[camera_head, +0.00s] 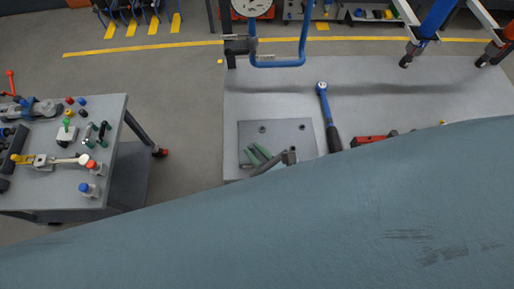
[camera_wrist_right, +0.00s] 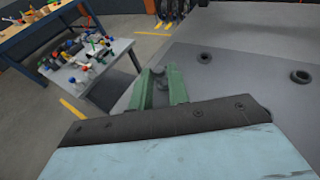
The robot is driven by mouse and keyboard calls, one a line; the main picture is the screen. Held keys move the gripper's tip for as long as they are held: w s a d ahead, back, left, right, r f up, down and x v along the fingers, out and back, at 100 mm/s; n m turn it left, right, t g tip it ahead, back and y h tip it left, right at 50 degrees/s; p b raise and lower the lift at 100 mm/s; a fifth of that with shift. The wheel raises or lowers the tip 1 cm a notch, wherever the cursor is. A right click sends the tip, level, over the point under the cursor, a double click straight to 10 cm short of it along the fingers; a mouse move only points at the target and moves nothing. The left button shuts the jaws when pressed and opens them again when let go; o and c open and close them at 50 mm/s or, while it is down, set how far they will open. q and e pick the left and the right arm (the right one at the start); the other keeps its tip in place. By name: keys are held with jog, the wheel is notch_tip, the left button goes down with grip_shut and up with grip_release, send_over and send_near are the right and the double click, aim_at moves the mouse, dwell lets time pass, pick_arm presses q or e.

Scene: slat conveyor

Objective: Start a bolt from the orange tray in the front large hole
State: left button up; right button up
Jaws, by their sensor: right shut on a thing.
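The grey plate (camera_head: 280,136) lies on the table, with two dark ringed holes near its far edge. The same plate with two holes shows in the wrist view (camera_wrist_right: 245,75). My right gripper (camera_head: 257,153), with green fingers, is over the near left part of the plate. In the wrist view its fingers (camera_wrist_right: 161,84) are closed around a small grey piece, probably the bolt, mostly hidden. I cannot tell whether it touches a hole; the plate's near part is covered. A red-orange object (camera_head: 368,139), possibly the tray, is mostly hidden. My left gripper is out of view.
A blue tubular frame (camera_head: 280,63) stands at the table's far left corner. A side table (camera_head: 115,115) with several small parts is at the left. My arm covers the foreground.

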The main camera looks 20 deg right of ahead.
jog(key=shift+s+f, duration=0.1)
jog(key=shift+f, duration=0.05)
jog(key=o, duration=0.9)
jog(key=b+v, duration=0.3)
jog(key=v, duration=1)
jog(key=shift+s, duration=0.15)
